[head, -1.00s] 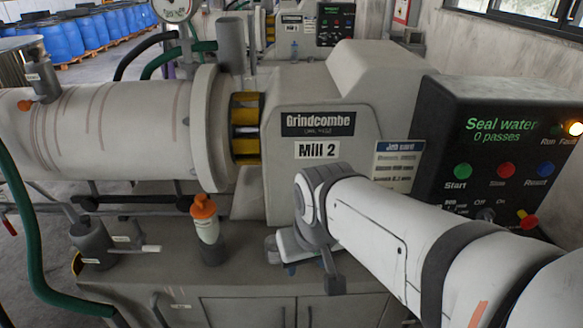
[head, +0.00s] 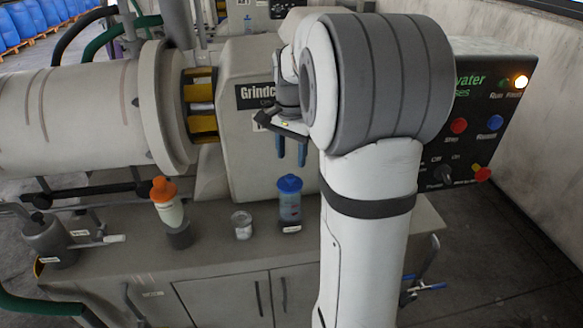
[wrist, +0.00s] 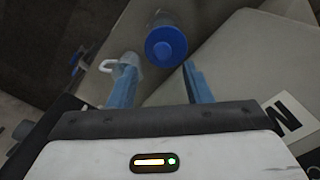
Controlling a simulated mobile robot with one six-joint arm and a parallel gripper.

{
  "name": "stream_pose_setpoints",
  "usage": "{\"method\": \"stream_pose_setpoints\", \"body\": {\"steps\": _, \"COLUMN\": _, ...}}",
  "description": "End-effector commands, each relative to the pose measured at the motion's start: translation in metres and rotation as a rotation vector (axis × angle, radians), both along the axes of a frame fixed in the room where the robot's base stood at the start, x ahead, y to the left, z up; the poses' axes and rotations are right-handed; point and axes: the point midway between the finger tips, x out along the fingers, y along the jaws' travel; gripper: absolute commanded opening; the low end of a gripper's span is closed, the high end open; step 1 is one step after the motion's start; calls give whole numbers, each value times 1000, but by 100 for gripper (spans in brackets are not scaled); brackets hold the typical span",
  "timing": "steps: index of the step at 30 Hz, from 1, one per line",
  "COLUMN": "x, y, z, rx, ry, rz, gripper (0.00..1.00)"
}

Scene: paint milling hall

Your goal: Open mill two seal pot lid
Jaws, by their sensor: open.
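Mill two (head: 262,150) is the grey machine, its name plate partly hidden by my arm. My gripper (head: 290,158) is open and empty, its blue fingers pointing down above a clear bottle with a blue lid (head: 289,184). In the wrist view, the blue lid (wrist: 166,46) lies beyond the fingertips (wrist: 158,75), apart from them. On the bench stand an orange-topped bottle (head: 163,190) in a grey holder and, at far left, a grey pot (head: 46,236) with a side lever. I cannot read which one is the seal pot.
A small clear jar (head: 241,226) stands left of the blue-lidded bottle. The bench top (head: 215,262) is clear in front. The control panel (head: 497,105), with an amber lamp lit, stands right of my arm. A green hose (head: 40,304) runs at lower left.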

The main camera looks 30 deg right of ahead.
Motion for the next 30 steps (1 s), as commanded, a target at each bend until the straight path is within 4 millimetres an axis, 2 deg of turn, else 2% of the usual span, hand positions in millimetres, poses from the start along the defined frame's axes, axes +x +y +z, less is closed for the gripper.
{"method": "stream_pose_setpoints", "body": {"steps": 6, "x": -1, "y": 1, "z": -37, "rx": 1, "ry": 4, "rz": 3, "gripper": 45}}
{"method": "stream_pose_setpoints", "body": {"steps": 12, "x": -1, "y": 1, "z": -57, "rx": 0, "ry": 1, "rz": 4, "gripper": 45}}
{"method": "stream_pose_setpoints", "body": {"steps": 22, "x": 0, "y": 1, "z": -61, "rx": 0, "ry": -1, "rz": 5, "gripper": 45}}
{"method": "stream_pose_setpoints", "body": {"steps": 30, "x": 0, "y": 1, "z": -61, "rx": 0, "ry": -1, "rz": 5, "gripper": 23}}
